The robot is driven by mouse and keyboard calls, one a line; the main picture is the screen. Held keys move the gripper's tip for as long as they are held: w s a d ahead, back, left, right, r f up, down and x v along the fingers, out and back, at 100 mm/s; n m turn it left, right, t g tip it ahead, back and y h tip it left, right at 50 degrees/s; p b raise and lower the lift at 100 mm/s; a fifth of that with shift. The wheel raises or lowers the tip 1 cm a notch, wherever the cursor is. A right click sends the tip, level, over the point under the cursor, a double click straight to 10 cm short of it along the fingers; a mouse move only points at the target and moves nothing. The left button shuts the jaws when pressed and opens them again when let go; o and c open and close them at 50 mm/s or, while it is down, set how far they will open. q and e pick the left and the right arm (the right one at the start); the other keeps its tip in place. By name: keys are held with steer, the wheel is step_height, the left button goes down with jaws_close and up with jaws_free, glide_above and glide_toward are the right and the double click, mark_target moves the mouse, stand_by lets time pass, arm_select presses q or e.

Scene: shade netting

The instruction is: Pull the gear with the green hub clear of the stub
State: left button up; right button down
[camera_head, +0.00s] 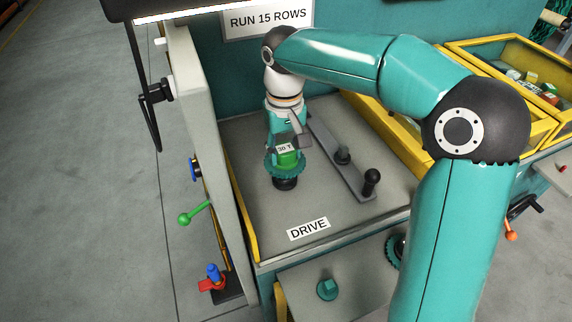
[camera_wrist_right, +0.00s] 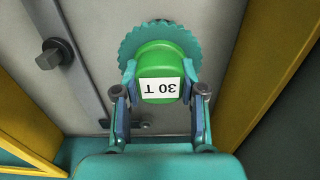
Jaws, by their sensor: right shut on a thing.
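I cannot tell whether the gear is still around the stub. My right gripper (camera_head: 287,143) comes down from above and is shut on the green hub. In the right wrist view the gear (camera_wrist_right: 165,60) shows with its label upside down between the fingers (camera_wrist_right: 160,96). My left gripper is not in view.
A grey bar with two black knobs (camera_head: 371,181) lies right of the gear. A pale upright panel (camera_head: 195,120) with levers stands at the left. A "DRIVE" label (camera_head: 308,229) is in front. Yellow trays (camera_head: 500,62) are at the right. Bare panel lies between gear and label.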

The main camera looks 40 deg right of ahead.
steer(key=shift+r+p, duration=0.95)
steer(key=shift+r, duration=0.35)
